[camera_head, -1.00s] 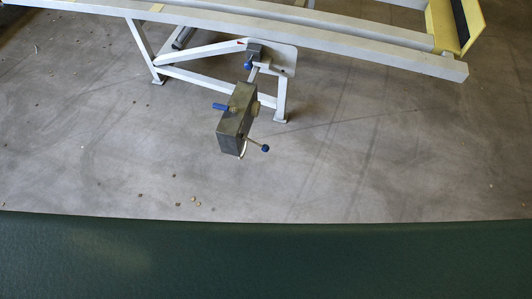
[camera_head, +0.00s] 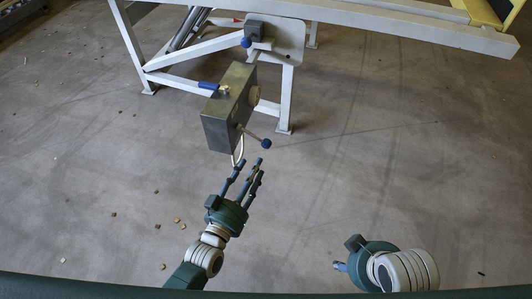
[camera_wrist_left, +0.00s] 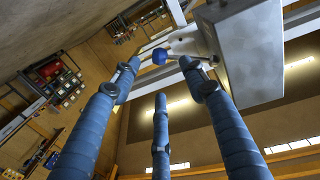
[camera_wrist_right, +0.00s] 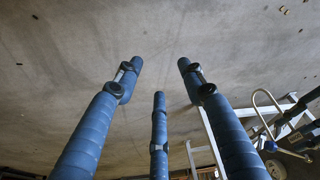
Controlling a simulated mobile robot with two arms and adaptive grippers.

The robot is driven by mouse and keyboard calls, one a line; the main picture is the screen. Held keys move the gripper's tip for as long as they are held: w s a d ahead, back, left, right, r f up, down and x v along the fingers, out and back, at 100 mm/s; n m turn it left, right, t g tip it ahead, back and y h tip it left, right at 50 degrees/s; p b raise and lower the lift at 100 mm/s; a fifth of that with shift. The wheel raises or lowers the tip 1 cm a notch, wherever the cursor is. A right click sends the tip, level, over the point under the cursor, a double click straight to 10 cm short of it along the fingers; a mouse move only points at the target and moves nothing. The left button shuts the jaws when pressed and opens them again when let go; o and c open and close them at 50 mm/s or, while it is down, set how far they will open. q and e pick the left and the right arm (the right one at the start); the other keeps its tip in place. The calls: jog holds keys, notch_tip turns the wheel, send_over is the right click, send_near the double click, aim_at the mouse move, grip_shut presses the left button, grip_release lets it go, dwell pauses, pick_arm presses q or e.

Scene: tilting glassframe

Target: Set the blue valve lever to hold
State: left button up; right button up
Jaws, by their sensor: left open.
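A grey metal box (camera_head: 229,112) hangs beside the white frame in the head view. A short blue valve lever (camera_head: 209,86) sticks out to the left from a brass fitting on its upper part. A thin rod with a blue ball knob (camera_head: 266,143) points right from its lower part. My left gripper (camera_head: 252,165) is open and empty just below this knob, fingers pointing up the picture. In the left wrist view the knob (camera_wrist_left: 160,56) shows beyond the fingertips, and the box (camera_wrist_left: 252,55) is at right. My right gripper (camera_wrist_right: 158,75) is open and empty, lower right in the head view.
A white steel frame (camera_head: 217,79) stands behind the box, with a black block and another blue ball knob (camera_head: 246,42) on its plate. A long white beam (camera_head: 400,27) crosses the top. Small chips (camera_head: 157,226) lie on the concrete floor. Open floor lies right of the box.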

aim_at(266, 144)
pick_arm(q)
jog(key=b+x, duration=0.2)
jog(key=x, duration=0.8)
jog(key=shift+w+d+r, duration=0.1)
jog(key=shift+w+d, duration=0.1)
jog(key=shift+w, duration=0.15)
pick_arm(e)
jog(key=w+a+t, duration=0.2)
jog(key=w+t, duration=0.1)
jog(key=w, duration=0.3)
jog(key=shift+w+r+y, duration=0.3)
jog(key=shift+r+y, duration=0.05)
jog(key=shift+y, duration=0.05)
pick_arm(q)
jog(key=shift+c, duration=0.2)
grip_shut()
